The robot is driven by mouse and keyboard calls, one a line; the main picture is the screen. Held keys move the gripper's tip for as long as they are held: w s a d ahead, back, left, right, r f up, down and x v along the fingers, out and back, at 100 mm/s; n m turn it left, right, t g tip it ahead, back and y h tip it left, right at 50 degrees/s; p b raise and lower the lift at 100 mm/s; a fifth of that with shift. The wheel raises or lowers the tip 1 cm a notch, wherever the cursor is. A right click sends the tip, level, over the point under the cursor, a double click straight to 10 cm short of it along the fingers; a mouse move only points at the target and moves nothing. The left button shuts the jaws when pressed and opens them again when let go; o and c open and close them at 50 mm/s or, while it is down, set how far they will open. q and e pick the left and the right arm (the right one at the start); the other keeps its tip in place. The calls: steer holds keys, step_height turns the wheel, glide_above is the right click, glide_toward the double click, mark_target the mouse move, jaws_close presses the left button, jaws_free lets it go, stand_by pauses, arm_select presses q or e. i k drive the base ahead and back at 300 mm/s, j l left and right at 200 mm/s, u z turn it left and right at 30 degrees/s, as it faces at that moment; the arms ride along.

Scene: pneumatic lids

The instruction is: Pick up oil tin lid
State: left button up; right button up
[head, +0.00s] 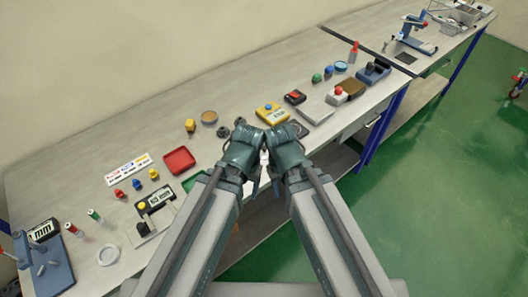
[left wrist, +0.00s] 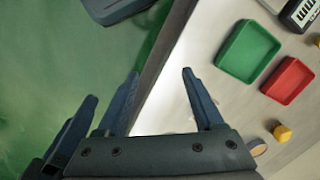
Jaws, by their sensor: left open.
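I cannot tell for sure which thing is the oil tin lid. A round tan disc with a dark rim (head: 209,117) lies on the bench left of centre. A round blue disc (head: 341,66) lies farther back to the right. My left gripper (left wrist: 160,73) is open and empty, over the bench's front edge, with its two fingers apart. In the head view the left gripper (head: 254,188) points down at the front edge, close beside my right gripper (head: 277,188). The right gripper's fingers are too small and overlapped to tell their opening.
A red tray (head: 179,161) and a green tray (head: 193,182) stand left of my arms; they also show in the left wrist view. A yellow box (head: 271,113) sits just beyond my wrists. Several small coloured pieces are along the bench. Green floor lies in front.

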mark_target(264, 153)
steer(key=k+l+z, duration=0.15)
steer(key=k+z, duration=0.15)
steer(key=z, duration=0.15)
steer(key=k+l+z, duration=0.3)
steer(key=z, duration=0.15)
